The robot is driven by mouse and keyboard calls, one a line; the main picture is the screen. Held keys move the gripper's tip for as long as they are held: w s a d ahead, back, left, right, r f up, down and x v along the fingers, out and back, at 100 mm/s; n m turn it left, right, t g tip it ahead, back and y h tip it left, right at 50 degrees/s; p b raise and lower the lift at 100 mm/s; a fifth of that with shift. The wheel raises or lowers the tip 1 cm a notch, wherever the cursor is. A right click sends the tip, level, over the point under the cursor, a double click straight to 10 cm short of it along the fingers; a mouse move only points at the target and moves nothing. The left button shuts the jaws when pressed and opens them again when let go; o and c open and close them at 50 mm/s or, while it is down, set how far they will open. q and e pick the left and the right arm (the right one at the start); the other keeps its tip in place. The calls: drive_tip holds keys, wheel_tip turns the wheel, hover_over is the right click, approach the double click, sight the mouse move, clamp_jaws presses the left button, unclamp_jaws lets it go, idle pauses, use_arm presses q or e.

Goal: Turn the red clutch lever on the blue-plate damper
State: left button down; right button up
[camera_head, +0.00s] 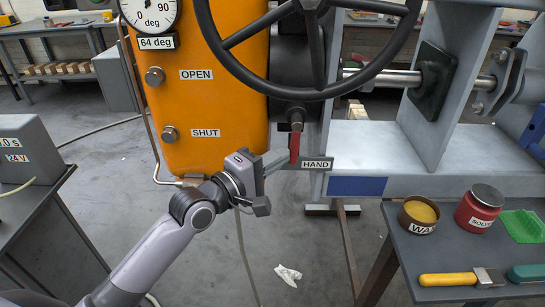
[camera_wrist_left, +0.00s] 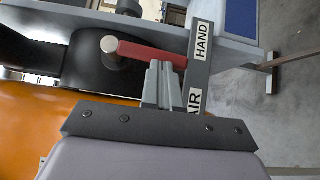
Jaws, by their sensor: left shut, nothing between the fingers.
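The red clutch lever (camera_head: 294,147) hangs straight down from its pivot below the black handwheel. In the left wrist view the red lever (camera_wrist_left: 150,53) lies across the picture from a round metal pivot (camera_wrist_left: 110,45). Its free end is by the HAND label (camera_wrist_left: 202,42). My left gripper (camera_head: 284,157) comes from the lower left, fingers shut and empty. In the wrist view the left fingertips (camera_wrist_left: 160,66) meet the lever's edge near its free end; I cannot tell if they touch. The blue plate (camera_head: 357,186) is on the grey frame at right. My right gripper is not in view.
The orange housing (camera_head: 215,105) with OPEN and SHUT labels stands left of the lever. The black handwheel (camera_head: 318,92) overhangs it. An AIR label (camera_wrist_left: 195,102) is partly hidden by my gripper. A side table (camera_head: 440,262) holds tins and tools at lower right.

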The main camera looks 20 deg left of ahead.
sight(294, 164)
use_arm(q)
drive_tip(key=n+t+b, duration=0.1)
drive_tip(key=d+f+n+b, duration=0.1)
drive_tip(key=b, duration=0.1)
drive_tip(key=d+n+t+b, duration=0.1)
drive_tip(key=shift+w+d+f+t+h, duration=0.1)
drive_tip(key=shift+w+f+t+h, duration=0.15)
drive_tip(key=shift+w+t+h, duration=0.05)
drive_tip(key=shift+w+d+n+b, duration=0.1)
drive_tip(key=shift+d+n+b, duration=0.1)
drive_tip(key=shift+n+b, duration=0.3)
drive_tip(key=shift+w+d+r+n+t+b, duration=0.1)
drive_tip(key=shift+d+n+t+b, duration=0.25)
drive_tip(key=shift+n+t+b, duration=0.25)
drive_tip(key=shift+d+r, duration=0.15)
drive_tip(key=shift+d, duration=0.2)
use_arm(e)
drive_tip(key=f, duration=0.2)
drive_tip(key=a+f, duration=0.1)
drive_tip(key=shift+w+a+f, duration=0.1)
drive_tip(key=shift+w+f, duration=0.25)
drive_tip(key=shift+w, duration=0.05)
use_arm(q)
drive_tip(key=shift+w+d, duration=0.1)
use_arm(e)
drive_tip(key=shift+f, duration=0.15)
